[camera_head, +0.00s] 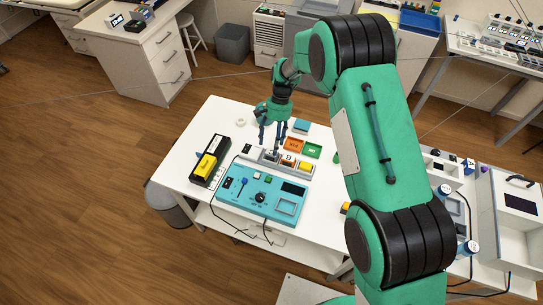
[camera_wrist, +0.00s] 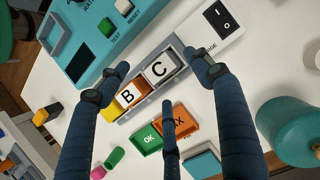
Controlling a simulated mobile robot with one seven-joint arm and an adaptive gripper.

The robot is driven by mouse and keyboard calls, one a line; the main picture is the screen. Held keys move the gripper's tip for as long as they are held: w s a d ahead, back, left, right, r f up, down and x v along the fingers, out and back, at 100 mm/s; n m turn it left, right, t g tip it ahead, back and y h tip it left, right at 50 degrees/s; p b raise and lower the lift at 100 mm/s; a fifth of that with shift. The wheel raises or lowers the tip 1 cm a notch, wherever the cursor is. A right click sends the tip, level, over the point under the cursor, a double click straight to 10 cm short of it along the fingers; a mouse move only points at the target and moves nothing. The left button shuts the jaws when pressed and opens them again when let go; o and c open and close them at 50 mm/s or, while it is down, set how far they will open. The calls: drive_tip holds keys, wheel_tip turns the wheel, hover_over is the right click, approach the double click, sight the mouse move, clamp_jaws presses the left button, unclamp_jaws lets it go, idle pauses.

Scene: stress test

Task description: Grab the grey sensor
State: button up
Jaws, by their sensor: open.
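The grey block marked C (camera_wrist: 159,70), which looks like the grey sensor, sits at one end of a narrow grey holder (camera_wrist: 180,46). An orange block marked B (camera_wrist: 128,95) sits beside it, with a yellow block (camera_wrist: 109,112) beyond. In the head view the grey block (camera_head: 268,157) is at the left end of this row, partly hidden by my fingers. My gripper (camera_head: 272,140) is open and points down above the row. In the wrist view its three fingers (camera_wrist: 159,76) spread around the C block, with nothing held. Contact with the block cannot be told.
A teal control panel (camera_head: 246,200) lies close in front of the row. Orange (camera_head: 295,145) and green (camera_head: 313,150) trays lie behind it. A black case with a yellow top (camera_head: 205,163) stands left. A white switch box (camera_wrist: 214,34) is beside the holder.

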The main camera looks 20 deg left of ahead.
sight(272, 151)
drive_tip(key=shift+x, duration=1.75)
drive_tip(key=shift+c, duration=0.2)
drive_tip(key=c, duration=1.4)
